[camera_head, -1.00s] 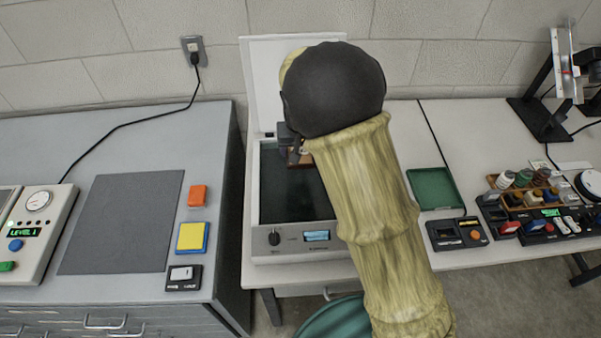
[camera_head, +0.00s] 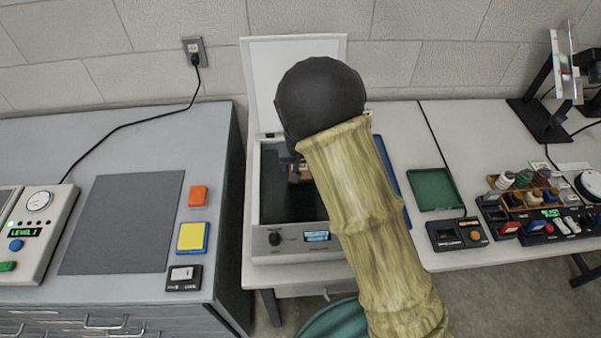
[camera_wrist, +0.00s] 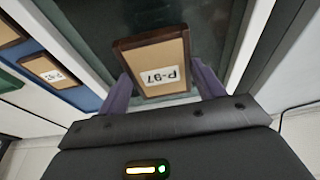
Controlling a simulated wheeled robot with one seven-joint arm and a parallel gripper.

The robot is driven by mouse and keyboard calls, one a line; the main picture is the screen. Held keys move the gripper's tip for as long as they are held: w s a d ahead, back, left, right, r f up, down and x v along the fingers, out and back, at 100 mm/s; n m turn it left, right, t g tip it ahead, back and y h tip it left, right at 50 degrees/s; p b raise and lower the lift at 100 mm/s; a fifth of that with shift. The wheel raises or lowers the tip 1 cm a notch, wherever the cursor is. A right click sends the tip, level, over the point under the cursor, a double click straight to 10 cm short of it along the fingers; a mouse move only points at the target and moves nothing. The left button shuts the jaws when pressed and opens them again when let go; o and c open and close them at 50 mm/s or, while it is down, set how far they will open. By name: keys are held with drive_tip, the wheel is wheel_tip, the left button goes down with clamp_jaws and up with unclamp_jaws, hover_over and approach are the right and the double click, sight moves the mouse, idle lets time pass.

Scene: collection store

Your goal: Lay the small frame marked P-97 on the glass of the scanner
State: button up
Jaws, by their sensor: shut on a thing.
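The small frame marked P-97 (camera_wrist: 160,62) has a brown rim and tan face, and its label shows upside down in the wrist view. My gripper (camera_wrist: 163,84) is shut on it, one finger at each side. The frame also shows in the head view (camera_head: 299,173), partly behind my wrist. It is over the dark glass (camera_head: 275,200) of the scanner (camera_head: 262,252). I cannot tell whether it touches the glass. The scanner's white lid (camera_head: 262,80) stands open against the wall. My arm hides the right part of the scanner.
A blue tray (camera_wrist: 88,101) with other small frames (camera_wrist: 48,70) lies beside the scanner, mostly hidden by my arm in the head view. A green tray (camera_head: 433,190) and a small dark device (camera_head: 446,235) stand to the right. A grey mat (camera_head: 120,225) lies left.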

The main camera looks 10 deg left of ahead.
sight(300, 170)
drive_tip(key=shift+s+x, duration=0.2)
drive_tip(key=shift+x, duration=0.7)
drive_tip(key=shift+s+x, duration=0.2)
drive_tip(key=shift+x, duration=0.75)
drive_tip(key=shift+s+d+f, duration=0.1)
drive_tip(key=shift+s, duration=0.1)
drive_tip(key=shift+f, duration=0.1)
drive_tip(key=o, duration=1)
drive_tip(key=shift+d, duration=0.1)
drive_tip(key=v, duration=1.2)
drive_tip(key=shift+r, duration=0.2)
